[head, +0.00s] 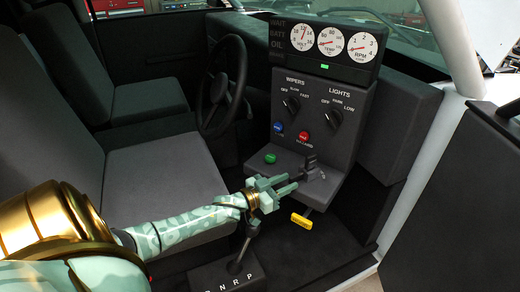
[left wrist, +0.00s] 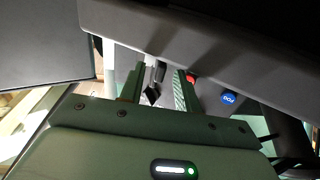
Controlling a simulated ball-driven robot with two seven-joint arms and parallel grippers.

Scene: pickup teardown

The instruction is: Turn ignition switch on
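A dark ignition switch (head: 310,168) sits on the lower ledge of the grey dash panel, with faint lettering beside it. A dark piece (left wrist: 153,92), seemingly part of the switch, shows between my fingers in the left wrist view. My left gripper (head: 289,183) is just left of the switch in the head view, its two pale green fingers pointing at it and apart. In the left wrist view my left gripper (left wrist: 159,74) is open with a gap around the dark piece; contact cannot be told. A yellow tag (head: 302,220) hangs below the ledge. My right gripper is not in view.
The dash panel (head: 345,160) carries wiper and light knobs, a green button (head: 270,158), a blue button (head: 278,127) and a red button (head: 303,136). A gear lever (head: 240,250) stands below my left wrist. The steering wheel (head: 222,88) is behind, the seat (head: 160,180) left.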

